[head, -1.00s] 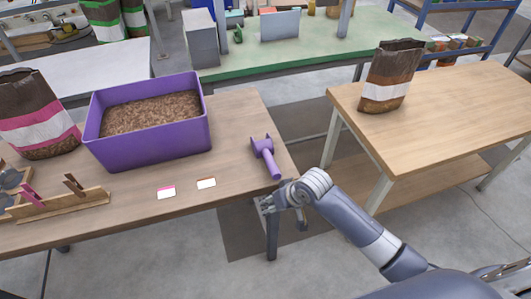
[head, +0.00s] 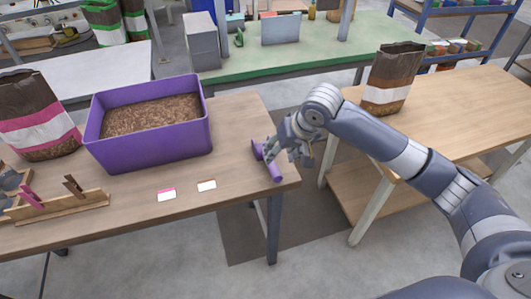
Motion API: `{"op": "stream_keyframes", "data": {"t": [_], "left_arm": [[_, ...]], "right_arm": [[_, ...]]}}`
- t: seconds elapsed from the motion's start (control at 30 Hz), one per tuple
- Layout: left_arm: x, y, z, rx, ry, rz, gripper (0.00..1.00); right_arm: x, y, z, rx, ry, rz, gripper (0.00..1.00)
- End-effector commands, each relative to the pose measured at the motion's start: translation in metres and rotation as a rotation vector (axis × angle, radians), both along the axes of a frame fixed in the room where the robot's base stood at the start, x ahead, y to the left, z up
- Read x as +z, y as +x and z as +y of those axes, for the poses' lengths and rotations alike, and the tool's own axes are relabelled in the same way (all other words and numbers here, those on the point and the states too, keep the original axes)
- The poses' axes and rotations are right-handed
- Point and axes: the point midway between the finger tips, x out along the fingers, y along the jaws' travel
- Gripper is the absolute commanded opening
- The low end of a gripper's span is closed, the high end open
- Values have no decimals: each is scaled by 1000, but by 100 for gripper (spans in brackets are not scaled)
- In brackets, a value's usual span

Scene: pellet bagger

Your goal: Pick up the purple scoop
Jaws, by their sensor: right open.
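The purple scoop (head: 273,169) lies on the wooden table (head: 232,182) near its right edge, its handle toward the front. My right gripper (head: 284,150) is open, just over and beside the scoop, and hides part of it. I cannot tell whether the fingers touch it. My left gripper is not in view.
A purple bin (head: 158,148) of pellets stands left of the scoop. Two small labels, one white and pink (head: 167,195) and one white and brown (head: 206,186), lie in front. A brown bag (head: 390,78) stands on the right table (head: 455,97). A gap separates the tables.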

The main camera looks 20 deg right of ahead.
Motion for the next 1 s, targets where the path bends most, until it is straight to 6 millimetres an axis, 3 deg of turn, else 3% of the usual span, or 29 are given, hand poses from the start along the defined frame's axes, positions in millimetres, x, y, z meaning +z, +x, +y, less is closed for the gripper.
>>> {"op": "stream_keyframes", "data": {"t": [0.1,0.37,0.63,1.0], "left_arm": [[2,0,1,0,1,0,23],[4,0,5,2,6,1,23],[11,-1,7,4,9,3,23],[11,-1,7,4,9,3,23]], "right_arm": [[-18,7,4,1,0,3,46],[-38,15,6,2,-2,1,46],[-72,29,9,2,-1,1,46],[-81,33,10,4,-2,-3,44]]}}
